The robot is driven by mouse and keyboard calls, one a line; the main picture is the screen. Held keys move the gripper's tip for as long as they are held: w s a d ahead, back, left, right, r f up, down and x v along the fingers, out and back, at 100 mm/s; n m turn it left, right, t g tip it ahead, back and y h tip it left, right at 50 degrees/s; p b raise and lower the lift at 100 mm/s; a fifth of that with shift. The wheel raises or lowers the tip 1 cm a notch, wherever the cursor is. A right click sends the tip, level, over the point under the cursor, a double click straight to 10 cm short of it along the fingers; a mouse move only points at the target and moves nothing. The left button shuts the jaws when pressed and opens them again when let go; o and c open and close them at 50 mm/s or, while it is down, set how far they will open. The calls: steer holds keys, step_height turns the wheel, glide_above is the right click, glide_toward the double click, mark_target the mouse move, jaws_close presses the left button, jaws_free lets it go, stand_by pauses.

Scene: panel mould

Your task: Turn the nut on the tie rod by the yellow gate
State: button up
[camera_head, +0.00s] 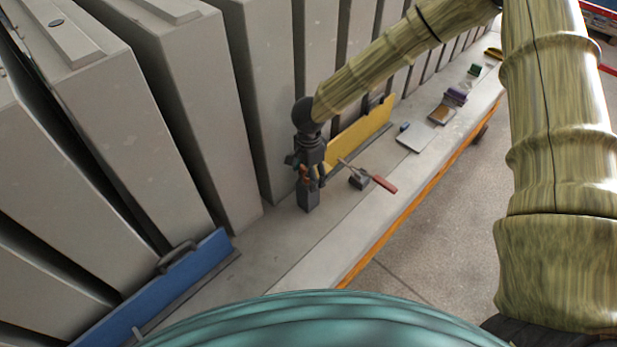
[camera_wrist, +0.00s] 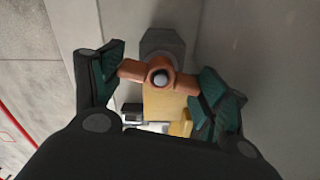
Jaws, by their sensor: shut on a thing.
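An orange-brown winged nut (camera_wrist: 132,70) sits around the grey end of the tie rod (camera_wrist: 160,78) in the wrist view. The fingers of my gripper (camera_wrist: 158,82) are on either side of it, their green pads against its two wings. In the head view my gripper (camera_head: 311,172) hangs in front of the grey panels, just left of the yellow gate (camera_head: 360,128), with a bit of orange of the nut (camera_head: 304,174) showing. A dark grey block (camera_head: 308,197) stands just below it. The rest of the rod is hidden.
Tall grey panels (camera_head: 185,110) stand in a row behind. A blue gate (camera_head: 180,283) with a handle is at lower left.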

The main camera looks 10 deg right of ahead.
steer(key=shift+s+f, duration=0.25)
steer(key=shift+n, duration=1.8)
steer(key=shift+n, duration=1.8)
steer(key=shift+n, duration=1.7)
